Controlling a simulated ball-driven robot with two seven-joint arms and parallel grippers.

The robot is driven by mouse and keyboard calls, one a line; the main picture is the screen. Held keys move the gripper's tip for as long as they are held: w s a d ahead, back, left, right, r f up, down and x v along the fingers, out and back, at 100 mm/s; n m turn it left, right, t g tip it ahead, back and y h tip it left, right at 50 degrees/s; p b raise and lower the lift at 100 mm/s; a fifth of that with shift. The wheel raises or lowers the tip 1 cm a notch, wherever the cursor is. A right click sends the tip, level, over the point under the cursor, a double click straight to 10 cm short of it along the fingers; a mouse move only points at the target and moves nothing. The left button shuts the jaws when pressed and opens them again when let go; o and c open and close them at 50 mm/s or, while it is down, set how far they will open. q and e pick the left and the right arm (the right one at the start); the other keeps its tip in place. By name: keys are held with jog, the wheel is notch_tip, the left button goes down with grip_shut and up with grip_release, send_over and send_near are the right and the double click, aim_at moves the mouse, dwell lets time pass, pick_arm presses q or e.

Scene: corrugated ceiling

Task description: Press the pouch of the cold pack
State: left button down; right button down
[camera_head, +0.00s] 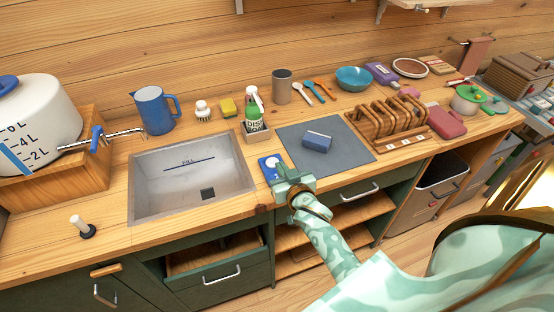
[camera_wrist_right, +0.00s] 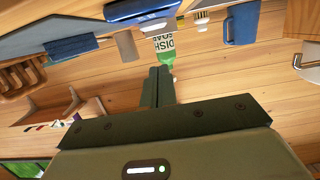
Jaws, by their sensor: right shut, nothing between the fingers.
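The cold pack (camera_head: 268,166), a flat blue pouch with a white patch, lies on the wooden counter between the sink and the grey mat. My right gripper partly covers its near right side in the head view. It also seems to show at the top of the right wrist view (camera_wrist_right: 143,11), beyond the fingertips. My right gripper (camera_head: 282,174) is shut and empty, right at the pack; I cannot tell whether it touches. Its closed fingers show in the wrist view (camera_wrist_right: 158,82). My left gripper is not in view.
The sink (camera_head: 190,180) is left of the pack. A green dish soap bottle (camera_head: 253,114) stands behind it in a caddy.

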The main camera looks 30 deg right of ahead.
jog(key=v, duration=0.4)
jog(key=shift+s, duration=0.1)
dwell(0.4)
jog(key=s+a+r+n+g+h, duration=0.15)
jog(key=s+n+g, duration=0.3)
jog(key=s, duration=0.45)
jog(key=s+r+n+g+y, duration=0.1)
jog(key=s+r+n+g, duration=0.1)
jog(key=s+n+g, duration=0.5)
jog(key=s+a+f+m+y+b, duration=0.1)
jog(key=s+a+f, duration=0.1)
jog(key=f, duration=0.9)
jog(key=s+a+f+m+y+b, duration=0.1)
jog(key=s+f, duration=0.2)
jog(key=f, duration=0.7)
jog(key=s+a+f+m+y+b, duration=0.1)
jog(key=s+a+f, duration=0.1)
jog(key=f, duration=0.9)
jog(key=s+f+m+g+y+b, duration=0.1)
jog(key=s+f+m+g+b, duration=0.1)
jog(key=s+f, duration=1.3)
jog(key=s, duration=0.3)
jog(key=shift+s+g, duration=0.35)
